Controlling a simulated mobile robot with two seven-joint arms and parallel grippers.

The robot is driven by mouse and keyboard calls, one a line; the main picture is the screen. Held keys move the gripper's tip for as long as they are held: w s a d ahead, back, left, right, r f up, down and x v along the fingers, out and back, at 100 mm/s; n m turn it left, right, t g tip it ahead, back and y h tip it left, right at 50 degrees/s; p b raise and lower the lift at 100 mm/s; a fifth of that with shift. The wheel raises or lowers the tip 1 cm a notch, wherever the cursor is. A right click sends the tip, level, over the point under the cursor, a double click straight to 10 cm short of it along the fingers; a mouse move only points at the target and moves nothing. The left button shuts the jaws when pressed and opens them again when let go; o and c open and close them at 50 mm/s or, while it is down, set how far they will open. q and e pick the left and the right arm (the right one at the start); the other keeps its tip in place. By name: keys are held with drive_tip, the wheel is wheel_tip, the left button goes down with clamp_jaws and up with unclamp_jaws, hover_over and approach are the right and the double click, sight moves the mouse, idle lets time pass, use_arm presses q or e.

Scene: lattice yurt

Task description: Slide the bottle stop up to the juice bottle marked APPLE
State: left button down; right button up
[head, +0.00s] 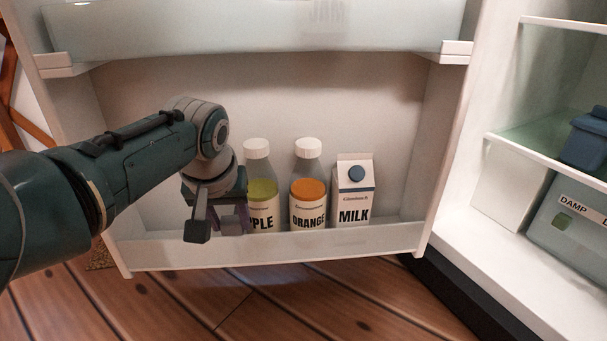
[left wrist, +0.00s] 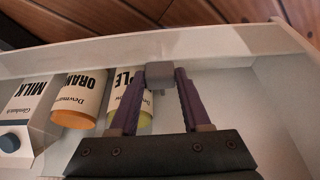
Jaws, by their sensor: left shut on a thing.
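The juice bottle marked APPLE (head: 262,190), with a white cap and green juice, stands in the fridge door's bottom shelf; its label's left part is hidden by my left gripper in the head view. It shows upside down in the left wrist view (left wrist: 126,82). My left gripper (head: 241,226) is beside it on the left, pointing down into the shelf. In the left wrist view its purple fingers (left wrist: 160,80) are shut on the grey bottle stop (left wrist: 159,70), at the shelf's front rail. Whether the stop touches the bottle I cannot tell. My right gripper is not in view.
The ORANGE juice bottle (head: 308,190) and the MILK carton (head: 353,195) stand to the right of APPLE. The shelf's front wall (head: 330,243) runs before them. A frosted upper door bin (head: 250,25) hangs above. The fridge interior with a DAMP drawer (head: 573,232) is at right.

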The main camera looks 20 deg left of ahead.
use_arm(q)
drive_tip(key=shift+w+d, duration=0.2)
drive_tip(key=shift+d, duration=0.3)
drive_tip(key=shift+c, duration=1.8)
unclamp_jaws()
drive_tip(key=p+v, duration=1)
drive_tip(key=shift+p, duration=0.35)
drive_tip(key=shift+s+f, duration=0.1)
